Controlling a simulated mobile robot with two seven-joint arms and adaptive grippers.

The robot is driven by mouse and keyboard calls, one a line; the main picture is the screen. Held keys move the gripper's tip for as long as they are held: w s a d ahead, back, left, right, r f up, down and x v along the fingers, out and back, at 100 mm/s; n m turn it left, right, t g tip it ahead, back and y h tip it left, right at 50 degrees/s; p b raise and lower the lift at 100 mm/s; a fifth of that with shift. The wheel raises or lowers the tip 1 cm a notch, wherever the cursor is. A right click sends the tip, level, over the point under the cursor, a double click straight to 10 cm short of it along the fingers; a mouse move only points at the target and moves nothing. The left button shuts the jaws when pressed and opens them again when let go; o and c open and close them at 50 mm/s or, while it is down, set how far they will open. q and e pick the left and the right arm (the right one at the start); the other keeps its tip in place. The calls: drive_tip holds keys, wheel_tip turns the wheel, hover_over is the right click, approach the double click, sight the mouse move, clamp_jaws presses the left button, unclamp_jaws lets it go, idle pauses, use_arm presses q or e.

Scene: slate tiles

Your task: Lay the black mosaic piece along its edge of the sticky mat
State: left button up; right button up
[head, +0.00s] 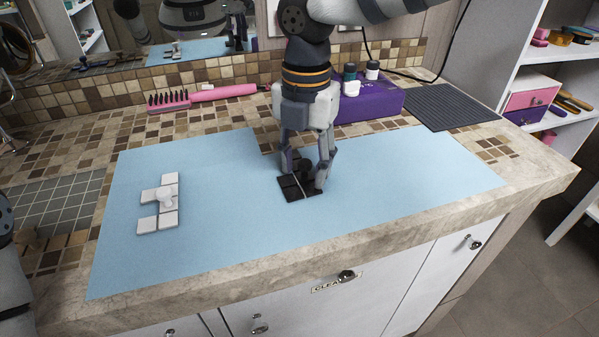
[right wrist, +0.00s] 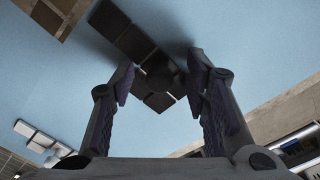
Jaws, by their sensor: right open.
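The fingers hide part of the piece in the head view. My left gripper is not in view.
A white mosaic piece (head: 168,209) with a knob lies on the mat's left part. A pink brush (head: 205,94), a purple box (head: 372,101) with small bottles and a dark ribbed pad (head: 438,107) stand behind. The mat's front and right are clear.

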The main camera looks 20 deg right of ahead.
clamp_jaws()
drive_tip(key=shift+r, duration=0.1)
